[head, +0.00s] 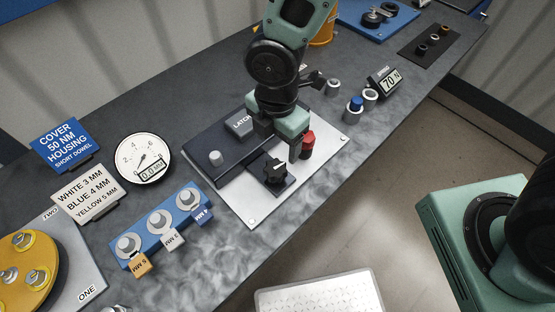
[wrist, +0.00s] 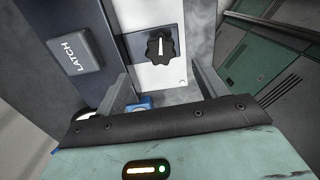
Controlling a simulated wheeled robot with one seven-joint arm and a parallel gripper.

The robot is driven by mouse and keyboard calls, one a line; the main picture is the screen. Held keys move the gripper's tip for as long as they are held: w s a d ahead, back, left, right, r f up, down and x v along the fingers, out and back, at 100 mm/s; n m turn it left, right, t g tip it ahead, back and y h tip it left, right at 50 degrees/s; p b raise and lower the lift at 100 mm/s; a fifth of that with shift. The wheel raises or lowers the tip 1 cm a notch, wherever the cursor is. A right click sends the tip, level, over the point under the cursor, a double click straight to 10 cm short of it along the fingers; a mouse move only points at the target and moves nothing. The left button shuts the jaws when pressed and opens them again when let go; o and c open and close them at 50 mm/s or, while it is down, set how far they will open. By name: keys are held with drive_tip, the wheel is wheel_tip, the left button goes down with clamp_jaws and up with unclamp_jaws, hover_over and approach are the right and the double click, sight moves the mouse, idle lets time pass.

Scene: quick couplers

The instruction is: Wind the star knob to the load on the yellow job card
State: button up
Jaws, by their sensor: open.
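The black star knob (head: 275,171) sits on a dark square base on the light metal plate (head: 325,165). In the wrist view the star knob (wrist: 160,47) shows a white pointer line and lies just beyond my fingertips. My gripper (head: 279,145) is open and empty, above the plate and slightly behind the knob, apart from it. Its two fingers (wrist: 160,80) also show in the wrist view. A small display (head: 390,83) reads 70 N. I cannot make out a yellow job card; a blue card (head: 68,144) and a white card (head: 88,193) stand at the left.
A red cylinder (head: 308,143) stands close to my gripper's right finger. The LATCH block (head: 239,124) is on its left. A dial gauge (head: 142,160), a blue rack (head: 166,226) with tagged parts and a yellow disc (head: 25,268) are at the left. Blue-topped cylinder (head: 355,104) stands right.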

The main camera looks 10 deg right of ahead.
sight(277, 167)
wheel_tip(277, 167, down, 9)
drive_tip(key=shift+r+p, duration=0.1)
drive_tip(key=shift+p, duration=0.25)
drive_tip(key=shift+c, duration=0.2)
drive_tip(key=c, duration=0.9)
